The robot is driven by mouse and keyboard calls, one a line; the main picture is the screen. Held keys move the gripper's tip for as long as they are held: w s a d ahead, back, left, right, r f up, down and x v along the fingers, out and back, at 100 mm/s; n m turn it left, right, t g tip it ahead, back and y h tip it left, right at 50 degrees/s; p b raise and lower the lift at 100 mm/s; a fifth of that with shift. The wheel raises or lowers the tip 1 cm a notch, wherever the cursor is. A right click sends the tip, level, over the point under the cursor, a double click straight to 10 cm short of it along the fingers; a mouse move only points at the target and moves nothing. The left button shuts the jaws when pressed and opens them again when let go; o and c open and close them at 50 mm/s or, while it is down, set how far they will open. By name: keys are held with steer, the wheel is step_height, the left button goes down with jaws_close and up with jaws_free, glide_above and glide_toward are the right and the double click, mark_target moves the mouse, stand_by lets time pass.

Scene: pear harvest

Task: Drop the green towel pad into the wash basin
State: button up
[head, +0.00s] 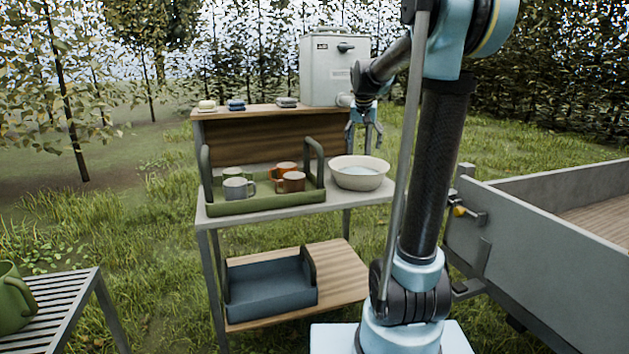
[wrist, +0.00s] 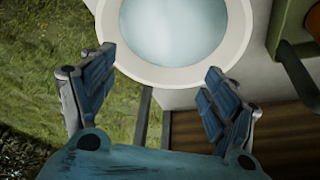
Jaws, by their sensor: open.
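The wash basin (head: 358,181) is a round cream bowl with pale blue water, at the right end of the table. In the wrist view the basin (wrist: 240,52) lies beyond the fingertips, its top cut off by the frame. My gripper (head: 365,136) hangs above the basin, fingers pointing down. In the wrist view my gripper (wrist: 160,62) is spread wide, with nothing between its fingers. I cannot make out a green towel pad in either view, and none shows in the visible part of the basin. Folded pads on the upper shelf look cream (head: 207,105), blue (head: 236,105) and grey (head: 287,102).
A green tray (head: 265,202) with several mugs stands left of the basin, its raised handle close by. A grey dispenser box (head: 334,70) stands on the upper shelf (head: 262,113) behind. A blue-grey tray (head: 272,292) sits below. A trailer (head: 540,245) is at right.

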steer(key=shift+v, duration=1.6)
steer(key=s+f+n, duration=0.1)
steer(key=s+f, duration=0.7)
steer(key=s, duration=0.5)
steer(key=s+d+f+n+g, duration=0.1)
steer(key=s+f, duration=0.8)
steer(key=s, duration=0.4)
steer(key=s+f+n+g+y, duration=0.1)
steer(key=s+f, duration=0.7)
steer(key=s, duration=0.5)
steer(key=shift+d+f, duration=0.15)
steer(key=shift+f, duration=0.1)
steer(key=shift+w+f, duration=0.2)
steer(key=shift+w, duration=0.15)
